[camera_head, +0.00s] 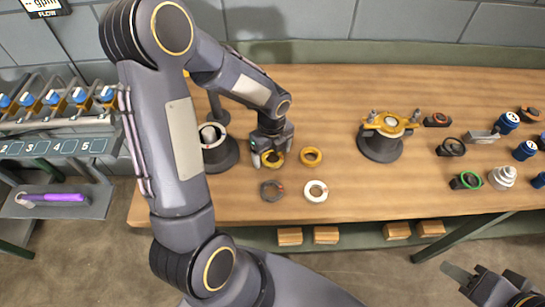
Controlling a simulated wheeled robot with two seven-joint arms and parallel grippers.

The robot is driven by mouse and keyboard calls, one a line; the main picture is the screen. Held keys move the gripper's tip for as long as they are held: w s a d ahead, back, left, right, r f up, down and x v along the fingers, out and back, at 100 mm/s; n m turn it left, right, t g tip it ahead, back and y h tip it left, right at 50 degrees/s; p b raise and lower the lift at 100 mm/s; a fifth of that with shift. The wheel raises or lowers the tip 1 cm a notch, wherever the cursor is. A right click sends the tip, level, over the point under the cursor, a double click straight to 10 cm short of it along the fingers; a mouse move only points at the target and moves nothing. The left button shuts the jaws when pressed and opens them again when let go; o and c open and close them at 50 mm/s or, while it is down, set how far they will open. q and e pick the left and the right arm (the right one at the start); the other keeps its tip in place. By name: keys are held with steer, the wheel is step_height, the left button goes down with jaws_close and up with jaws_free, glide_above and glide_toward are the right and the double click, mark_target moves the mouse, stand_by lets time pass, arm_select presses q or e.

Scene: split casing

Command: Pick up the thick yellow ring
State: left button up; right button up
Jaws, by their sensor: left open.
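A yellow ring (273,165) lies on the wooden bench, directly under my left gripper (269,160). The gripper is open, pointing down, with its fingers at the ring's sides and hiding part of it. A second yellow ring (311,150) lies just to the right, fully visible. Which of the two is thicker is hard to tell. My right gripper (482,275) is at the lower right corner, away from the rings and in front of the bench; its jaw state is unclear.
A grey ring (271,198) and a white ring (316,184) lie nearer the front edge. A dark round stand (222,158) is close left of my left gripper. A stand with a yellow top (390,124) is to the right. Several small parts crowd the bench's right end.

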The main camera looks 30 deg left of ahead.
arm_select(q)
steer(key=c, duration=1.1)
steer(key=shift+o, duration=0.2)
steer(key=shift+r, duration=0.15)
